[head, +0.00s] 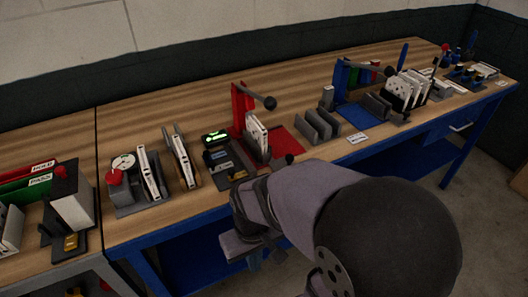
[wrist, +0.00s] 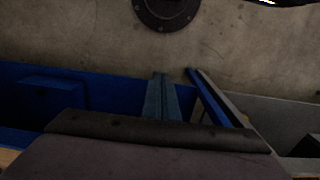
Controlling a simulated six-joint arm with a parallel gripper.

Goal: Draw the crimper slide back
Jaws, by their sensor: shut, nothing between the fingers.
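A red upright frame (head: 239,105) with a lever ending in a dark knob (head: 270,103) stands mid-bench, with a red plate (head: 287,142) at its right. A similar blue frame (head: 340,76) with a knobbed lever stands farther right. I cannot tell which is the crimper, or make out its slide. A small dark knob (head: 289,158) shows near the red plate's front edge. My gripper (head: 255,263) hangs by the bench's front edge, below the red station, partly hidden by my arm. In the wrist view, its fingers (wrist: 161,78) are together and empty, above the floor and blue bench frame.
White filters (head: 256,137) stand by the red frame. A unit with a green display (head: 214,137) is left of it. Grey slotted racks (head: 318,124) stand right of the red plate. More filters (head: 404,91) and fixtures line the bench (head: 185,107). Bare wood lies behind them.

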